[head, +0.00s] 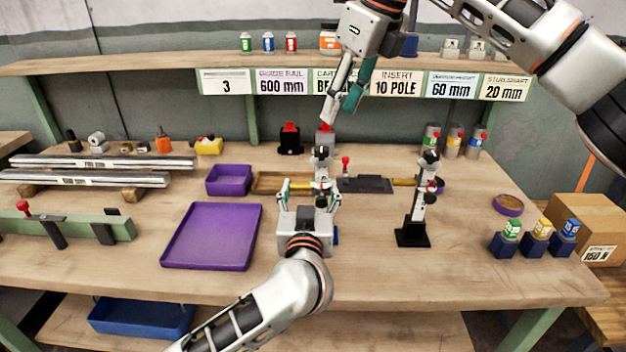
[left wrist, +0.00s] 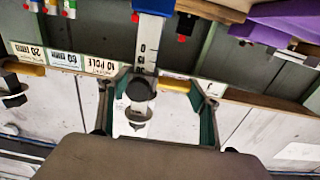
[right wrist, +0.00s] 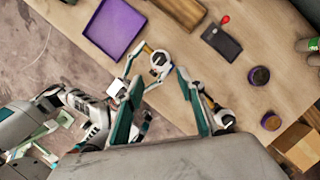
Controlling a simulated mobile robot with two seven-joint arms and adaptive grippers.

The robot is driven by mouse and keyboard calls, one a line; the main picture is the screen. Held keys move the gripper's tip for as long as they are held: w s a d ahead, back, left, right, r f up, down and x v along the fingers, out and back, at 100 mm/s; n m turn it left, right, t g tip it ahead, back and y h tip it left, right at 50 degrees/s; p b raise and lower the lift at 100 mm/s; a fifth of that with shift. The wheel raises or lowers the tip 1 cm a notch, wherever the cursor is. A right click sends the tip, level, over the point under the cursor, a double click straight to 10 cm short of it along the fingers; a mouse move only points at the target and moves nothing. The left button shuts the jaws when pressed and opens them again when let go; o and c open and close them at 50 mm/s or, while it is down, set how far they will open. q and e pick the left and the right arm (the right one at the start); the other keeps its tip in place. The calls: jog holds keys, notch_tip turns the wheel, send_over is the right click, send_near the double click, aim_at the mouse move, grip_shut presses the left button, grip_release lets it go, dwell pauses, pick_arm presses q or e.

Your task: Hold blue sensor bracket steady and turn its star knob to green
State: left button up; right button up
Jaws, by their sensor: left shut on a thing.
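The blue sensor bracket is a pale upright post with a dark head (head: 321,155); a bit of its blue base (head: 335,237) shows beside my left gripper. In the left wrist view its blue part (left wrist: 153,6) is at the top edge, above the marked post. A round dark knob (left wrist: 138,90) shows between the fingers there. My left gripper (head: 309,190) is shut on the bracket and hides its lower part. My right gripper (head: 338,118) points down above the bracket's top, open and empty. In the right wrist view the bracket's round head (right wrist: 159,60) lies beyond its fingers. The knob's colour setting cannot be read.
A similar bracket with a black base (head: 412,237) stands to the right. A purple tray (head: 211,236) and a smaller purple bin (head: 229,180) are at left. A shelf with labels (head: 339,82) runs behind. Several blue holders (head: 535,244) stand at the right edge.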

aim_at(323, 149)
jog(key=shift+m+t, duration=0.4)
jog(key=shift+m, duration=0.1)
jog(key=x, duration=0.9)
jog(key=shift+s+a+f, duration=0.15)
jog(key=shift+a+f, duration=0.15)
jog(key=shift+f, duration=0.1)
grip_shut()
